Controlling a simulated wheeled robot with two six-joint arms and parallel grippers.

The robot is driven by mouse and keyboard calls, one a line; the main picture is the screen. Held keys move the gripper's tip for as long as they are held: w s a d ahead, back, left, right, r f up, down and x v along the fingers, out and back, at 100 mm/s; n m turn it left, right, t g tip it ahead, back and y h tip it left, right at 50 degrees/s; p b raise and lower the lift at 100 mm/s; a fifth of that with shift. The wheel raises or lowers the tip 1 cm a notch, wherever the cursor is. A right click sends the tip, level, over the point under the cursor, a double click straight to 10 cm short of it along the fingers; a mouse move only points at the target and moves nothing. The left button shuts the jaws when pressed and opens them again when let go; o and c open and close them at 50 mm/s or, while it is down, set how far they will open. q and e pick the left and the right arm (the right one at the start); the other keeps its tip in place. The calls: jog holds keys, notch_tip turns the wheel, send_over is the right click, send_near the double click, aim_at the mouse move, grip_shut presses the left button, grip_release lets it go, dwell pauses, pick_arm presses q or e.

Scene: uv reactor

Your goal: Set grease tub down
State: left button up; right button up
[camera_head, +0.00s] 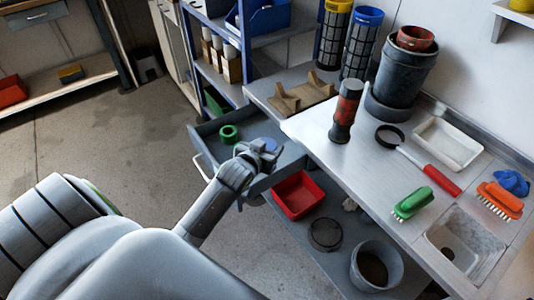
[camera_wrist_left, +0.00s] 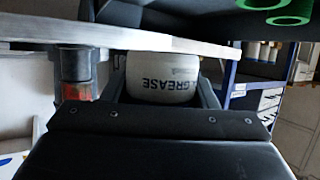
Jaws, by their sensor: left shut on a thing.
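The white grease tub (camera_wrist_left: 163,80) fills the middle of the left wrist view, its GREASE lettering upside down there. My left gripper (camera_head: 262,153) is shut on it. In the head view, the gripper and wrist hide most of the tub; a small blue round top (camera_head: 269,145) shows at the fingers. They are over the right part of an open grey drawer (camera_head: 207,160). I cannot tell whether the tub touches the drawer floor. My right gripper is not in view.
A green ring (camera_head: 229,133) lies in the drawer's left part. The workbench (camera_head: 350,173) on the right carries a red-and-black flashlight (camera_head: 346,110), a white tray (camera_head: 448,143) and brushes. A red bin (camera_head: 298,194) and a bucket (camera_head: 376,267) stand on the shelf below.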

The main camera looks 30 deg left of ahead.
pick_arm(q)
jog(key=shift+f+b, duration=0.3)
jog(key=shift+f, duration=1.85)
jog(key=o, duration=1)
jog(key=shift+r, duration=0.25)
jog(key=v, duration=1.2)
jog(key=shift+r+p, duration=0.35)
jog(key=shift+r, duration=0.05)
